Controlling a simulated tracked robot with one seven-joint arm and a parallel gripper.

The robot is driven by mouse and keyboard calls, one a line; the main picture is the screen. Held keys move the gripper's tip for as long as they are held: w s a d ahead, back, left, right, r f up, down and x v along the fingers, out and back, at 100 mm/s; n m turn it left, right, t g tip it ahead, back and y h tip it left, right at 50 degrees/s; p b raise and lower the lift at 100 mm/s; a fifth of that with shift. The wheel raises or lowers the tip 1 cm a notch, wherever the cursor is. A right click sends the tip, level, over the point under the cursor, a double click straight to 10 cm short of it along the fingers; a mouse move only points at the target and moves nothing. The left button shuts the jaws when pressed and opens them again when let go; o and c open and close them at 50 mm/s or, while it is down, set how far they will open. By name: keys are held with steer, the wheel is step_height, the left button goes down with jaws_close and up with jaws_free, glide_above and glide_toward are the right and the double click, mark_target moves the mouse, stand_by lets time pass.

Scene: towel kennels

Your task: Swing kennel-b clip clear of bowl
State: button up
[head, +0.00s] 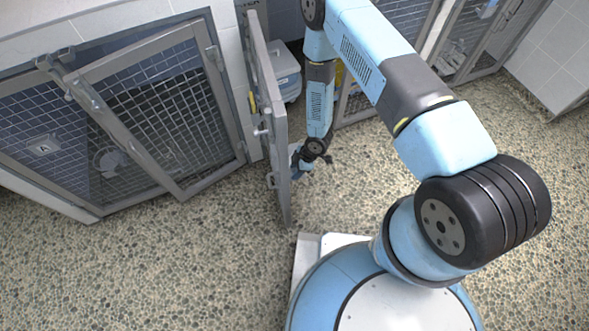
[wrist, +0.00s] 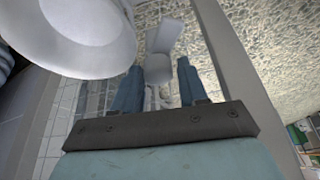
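The open kennel door (head: 267,110), seen nearly edge-on in the head view, stands swung out over the floor. My gripper (head: 298,162) is close to its right side, low down. In the wrist view a white bowl (wrist: 88,28) fills the upper left. A grey clip (wrist: 158,68), with a flat tab and a rounded part, is beside the bowl's rim. My gripper (wrist: 159,75) is open, its two blue fingers on either side of the clip, with small gaps visible. I cannot tell whether the clip lies fully between the fingertips. Bowl and clip are not distinguishable in the head view.
A grey-blue box (head: 286,72) is behind the open door. More mesh kennels (head: 470,45) line the back right. Pebbled floor (head: 180,260) is free in front. The door's frame bar (wrist: 235,60) runs close right of my fingers.

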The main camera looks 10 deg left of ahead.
steer(key=c, duration=0.7)
steer(key=shift+n+g, duration=0.4)
steer(key=shift+n, duration=0.3)
steer(key=o, duration=1)
steer(key=shift+o, duration=0.2)
steer(key=shift+r, duration=0.1)
steer(key=v, duration=1.3)
steer(key=shift+r, duration=0.25)
steer(key=shift+d, duration=0.1)
